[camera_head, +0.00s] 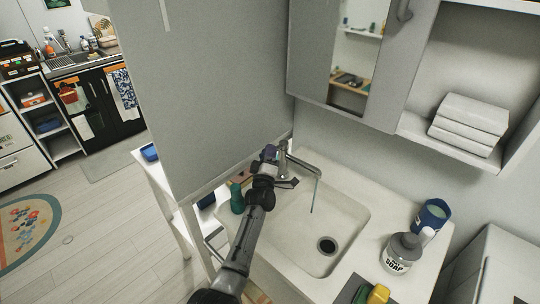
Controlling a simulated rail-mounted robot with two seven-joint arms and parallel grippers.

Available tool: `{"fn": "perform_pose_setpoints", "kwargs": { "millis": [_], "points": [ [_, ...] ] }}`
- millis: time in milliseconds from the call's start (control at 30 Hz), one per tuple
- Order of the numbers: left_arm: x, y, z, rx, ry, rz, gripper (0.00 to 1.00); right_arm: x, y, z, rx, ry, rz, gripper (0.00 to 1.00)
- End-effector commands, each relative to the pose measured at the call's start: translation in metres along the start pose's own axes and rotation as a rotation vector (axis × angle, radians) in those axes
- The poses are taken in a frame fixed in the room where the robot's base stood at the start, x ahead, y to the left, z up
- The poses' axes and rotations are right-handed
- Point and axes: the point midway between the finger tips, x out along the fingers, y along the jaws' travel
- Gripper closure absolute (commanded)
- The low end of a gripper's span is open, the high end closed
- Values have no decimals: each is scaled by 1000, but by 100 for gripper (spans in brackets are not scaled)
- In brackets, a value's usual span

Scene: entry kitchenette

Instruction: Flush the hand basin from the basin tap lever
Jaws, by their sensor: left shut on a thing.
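The white hand basin (345,225) is set in a pale counter, with a dark round drain (326,245) in its floor. The metal basin tap (301,164) stands at its back left, its spout reaching over the bowl. A thin bluish streak (314,195) runs down from the spout end and looks like flowing water. My left gripper (270,154) is at the tap's base, shut on what appears to be the tap lever. The lever is mostly hidden by the gripper. My right gripper is not in view.
A soap bottle (400,254) and a blue cup (431,216) stand right of the basin. A green and yellow sponge (372,294) lies at the front. A green bottle (237,198) stands left of my arm. A grey partition (215,90) and a mirror cabinet (350,60) rise behind.

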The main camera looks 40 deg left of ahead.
Motion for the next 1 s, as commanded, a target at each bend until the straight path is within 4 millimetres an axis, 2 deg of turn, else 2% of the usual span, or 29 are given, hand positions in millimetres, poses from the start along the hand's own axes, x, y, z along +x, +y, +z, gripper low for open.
{"fn": "perform_pose_setpoints", "kwargs": {
  "millis": [367,400,633,867,1000],
  "points": [
    [1,-1,-1,-11,-20,7,100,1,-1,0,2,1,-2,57],
    [1,-1,-1,-11,-20,7,73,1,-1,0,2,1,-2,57],
    [0,-1,-1,-10,-20,7,51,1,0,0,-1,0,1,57],
    [0,-1,-1,-10,-20,7,50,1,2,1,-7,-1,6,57],
    [-10,-1,0,-10,-21,6,50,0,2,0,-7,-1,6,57]
  ]
}}
